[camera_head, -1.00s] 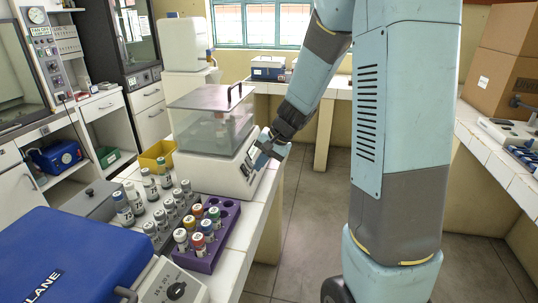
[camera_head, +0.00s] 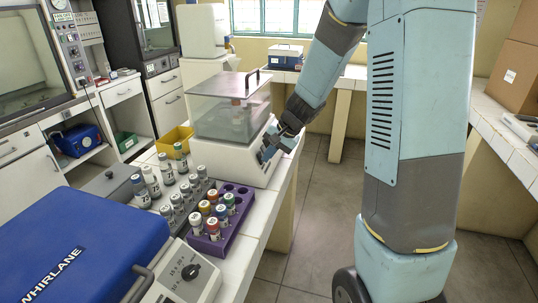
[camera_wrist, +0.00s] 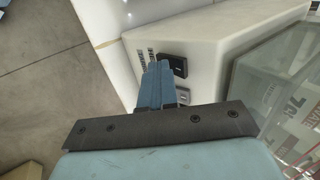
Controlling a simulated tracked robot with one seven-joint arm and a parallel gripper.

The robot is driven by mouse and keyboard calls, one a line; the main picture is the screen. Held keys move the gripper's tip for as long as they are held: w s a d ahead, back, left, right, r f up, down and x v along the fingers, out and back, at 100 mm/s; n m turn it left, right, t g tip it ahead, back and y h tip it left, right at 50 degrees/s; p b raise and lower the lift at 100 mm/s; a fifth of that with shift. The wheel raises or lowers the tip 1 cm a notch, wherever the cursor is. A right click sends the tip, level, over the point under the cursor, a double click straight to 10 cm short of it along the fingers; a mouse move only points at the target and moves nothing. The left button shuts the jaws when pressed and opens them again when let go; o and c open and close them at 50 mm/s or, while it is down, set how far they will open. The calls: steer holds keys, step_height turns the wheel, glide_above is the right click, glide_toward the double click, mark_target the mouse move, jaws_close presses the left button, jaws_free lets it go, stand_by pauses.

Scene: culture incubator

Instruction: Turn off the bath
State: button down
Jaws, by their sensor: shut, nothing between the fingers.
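The bath is a white box with a clear lid and a dark handle. It stands on the white-tiled bench in the head view, where its white body (camera_head: 247,165) shows below the lid. My gripper (camera_head: 268,152) is at its front control face, on the right side. In the wrist view the bath (camera_wrist: 215,50) fills the upper right. My gripper's blue fingers (camera_wrist: 158,68) are together and empty, beside a black switch (camera_wrist: 173,64) on that face. A small grey panel (camera_wrist: 183,95) is partly hidden by the fingers. I cannot tell whether the fingertips touch the switch.
A purple rack (camera_head: 226,233) of coloured-cap vials, a grey rack of vials and a yellow bin (camera_head: 172,142) stand near the bath. A blue-lidded machine (camera_head: 80,245) is at front left. The floor (camera_head: 310,185) right of the bench is clear.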

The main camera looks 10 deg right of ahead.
steer(key=shift+r, duration=0.8)
steer(key=s+d+r, duration=0.5)
steer(key=d+r, duration=0.3)
steer(key=d, duration=0.1)
steer(key=shift+s, duration=0.15)
steer(key=shift+d+r, duration=0.1)
steer(key=shift+r, duration=0.1)
stand_by(0.4)
steer(key=s+r+n+t+h, duration=0.1)
steer(key=s+r, duration=0.4)
steer(key=s, duration=0.6)
steer(key=s+a+r+n+t+h, duration=0.1)
steer(key=s+r+n+h, duration=0.3)
steer(key=s, duration=0.7)
steer(key=shift+s+a+r+n+t, duration=0.15)
steer(key=shift+a+r+n+t, duration=0.15)
steer(key=shift+r+n, duration=0.15)
